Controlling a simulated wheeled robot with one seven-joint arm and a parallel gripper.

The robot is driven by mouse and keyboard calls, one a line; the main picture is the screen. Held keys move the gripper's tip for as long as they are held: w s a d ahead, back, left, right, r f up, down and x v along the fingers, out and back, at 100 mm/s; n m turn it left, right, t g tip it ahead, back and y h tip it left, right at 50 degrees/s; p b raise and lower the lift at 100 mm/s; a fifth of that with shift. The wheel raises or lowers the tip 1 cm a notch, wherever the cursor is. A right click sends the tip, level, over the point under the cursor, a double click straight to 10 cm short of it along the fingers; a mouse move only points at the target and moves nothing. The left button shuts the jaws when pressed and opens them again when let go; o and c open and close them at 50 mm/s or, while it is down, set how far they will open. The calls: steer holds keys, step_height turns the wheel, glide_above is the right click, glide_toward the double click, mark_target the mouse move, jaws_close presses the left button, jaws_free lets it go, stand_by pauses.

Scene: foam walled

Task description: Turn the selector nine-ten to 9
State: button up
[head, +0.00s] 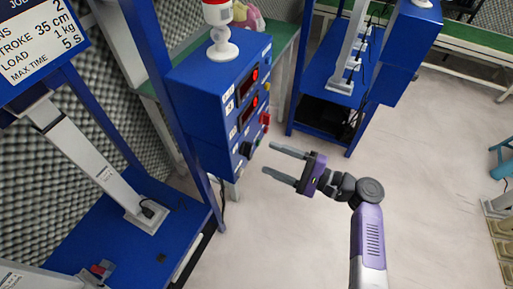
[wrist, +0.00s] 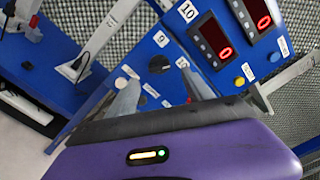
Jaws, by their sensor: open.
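The selector nine-ten is a black knob (wrist: 158,64) on the blue control panel, seen between my fingertips in the wrist view. Which label the knob points to is too small to tell. In the head view the black knob (head: 246,149) is low on the panel face. My gripper (head: 269,159) is open and empty, a little right of the panel, its fingers pointing at it. The fingers also show in the wrist view (wrist: 158,78), apart from the knob.
A blue post and bench (head: 140,235) stand left. Another blue bench (head: 325,80) stands behind.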

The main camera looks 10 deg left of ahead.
mark_target(251, 151)
steer(key=x, duration=0.6)
steer(key=shift+a+p, duration=0.3)
jaws_close()
